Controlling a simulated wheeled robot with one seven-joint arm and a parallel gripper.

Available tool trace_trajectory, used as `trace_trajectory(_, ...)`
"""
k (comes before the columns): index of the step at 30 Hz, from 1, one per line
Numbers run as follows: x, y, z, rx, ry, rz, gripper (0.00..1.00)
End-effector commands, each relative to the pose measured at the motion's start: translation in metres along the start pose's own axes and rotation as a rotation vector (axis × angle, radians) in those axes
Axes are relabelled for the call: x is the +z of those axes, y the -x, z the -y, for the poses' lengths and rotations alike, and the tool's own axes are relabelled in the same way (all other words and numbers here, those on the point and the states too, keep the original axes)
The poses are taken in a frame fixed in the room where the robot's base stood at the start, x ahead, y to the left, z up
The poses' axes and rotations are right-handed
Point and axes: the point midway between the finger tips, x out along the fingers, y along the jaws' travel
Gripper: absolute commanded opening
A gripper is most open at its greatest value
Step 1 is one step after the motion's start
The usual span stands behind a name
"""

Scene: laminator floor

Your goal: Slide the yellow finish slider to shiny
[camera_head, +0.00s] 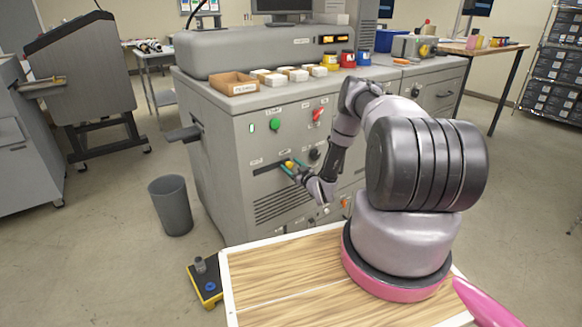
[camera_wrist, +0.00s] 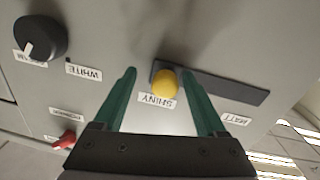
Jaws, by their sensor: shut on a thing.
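The yellow finish slider (camera_head: 289,164) is on the front panel of the grey laminator (camera_head: 222,135). In the wrist view, the slider's yellow knob (camera_wrist: 165,82) is at the left end of its dark slot (camera_wrist: 225,88), next to the SHINY label (camera_wrist: 157,100). The MATT label (camera_wrist: 236,119) is at the slot's other end. My gripper (camera_head: 288,169) is at the panel. In the wrist view its green fingers (camera_wrist: 158,73) are on either side of the knob, shut on it. The head view shows the knob at the slot's right end.
A black dial (camera_wrist: 40,38) and a red switch (camera_wrist: 66,139) are near the slider. A green button (camera_head: 274,124) and a red lever (camera_head: 317,113) are above it. A grey bin (camera_head: 171,205) and a yellow-edged pedal (camera_head: 205,281) stand on the floor. Open floor lies left.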

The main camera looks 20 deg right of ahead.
Motion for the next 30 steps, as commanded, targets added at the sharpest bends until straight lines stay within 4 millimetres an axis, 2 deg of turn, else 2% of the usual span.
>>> trace_trajectory(4, 0.001, 0.003, -0.001, 0.002, 0.0, 0.002, 0.68)
trace_trajectory(8, 0.002, 0.018, -0.001, 0.002, -0.002, 0.004, 0.68)
trace_trajectory(15, 0.002, 0.066, -0.002, 0.003, -0.003, 0.004, 0.68)
trace_trajectory(21, 0.001, 0.097, -0.001, 0.002, -0.001, 0.002, 0.68)
trace_trajectory(25, 0.001, 0.106, -0.001, 0.001, -0.001, 0.001, 0.68)
trace_trajectory(30, 0.0, 0.108, 0.0, 0.0, 0.0, 0.0, 0.68)
